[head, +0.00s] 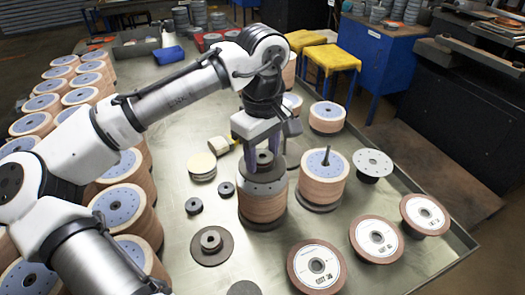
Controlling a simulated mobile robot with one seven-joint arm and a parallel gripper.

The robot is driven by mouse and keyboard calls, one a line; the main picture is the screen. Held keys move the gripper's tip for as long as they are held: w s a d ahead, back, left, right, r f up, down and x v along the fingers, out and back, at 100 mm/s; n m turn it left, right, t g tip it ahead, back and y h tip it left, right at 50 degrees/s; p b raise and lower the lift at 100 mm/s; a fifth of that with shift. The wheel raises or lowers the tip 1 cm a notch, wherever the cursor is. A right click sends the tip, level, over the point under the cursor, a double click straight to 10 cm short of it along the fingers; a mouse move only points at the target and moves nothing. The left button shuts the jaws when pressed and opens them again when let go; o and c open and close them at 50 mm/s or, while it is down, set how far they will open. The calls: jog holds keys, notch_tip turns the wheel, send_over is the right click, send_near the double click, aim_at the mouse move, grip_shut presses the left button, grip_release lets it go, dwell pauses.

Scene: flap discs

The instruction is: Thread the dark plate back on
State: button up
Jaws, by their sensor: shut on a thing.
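My gripper (264,160) points down over a flap disc stack (263,206) in the middle of the table. Its fingers are shut on the raised hub of a dark plate (262,175). The plate lies flat over the top of the stack; I cannot tell whether it rests there or hovers slightly, and any post under it is hidden. To the right, another stack (322,185) has a bare dark post (326,156) standing up from its top. A second dark plate with a hub (211,244) lies on the table at the front left.
Several tan stacks (120,203) crowd the left side. Labelled discs (316,266) lie along the front right. A grey holed plate (372,164) stands at the right. Small dark rings (194,206) and a pale disc pile (202,167) lie left of the gripper. Bare tabletop shows between them.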

jog(key=shift+f, duration=0.1)
jog(key=shift+f+b, duration=0.7)
jog(key=shift+f, duration=0.55)
jog(key=o, duration=1.4)
jog(key=shift+c, duration=0.2)
notch_tip(320, 180, up, 14)
jog(key=shift+b, duration=0.4)
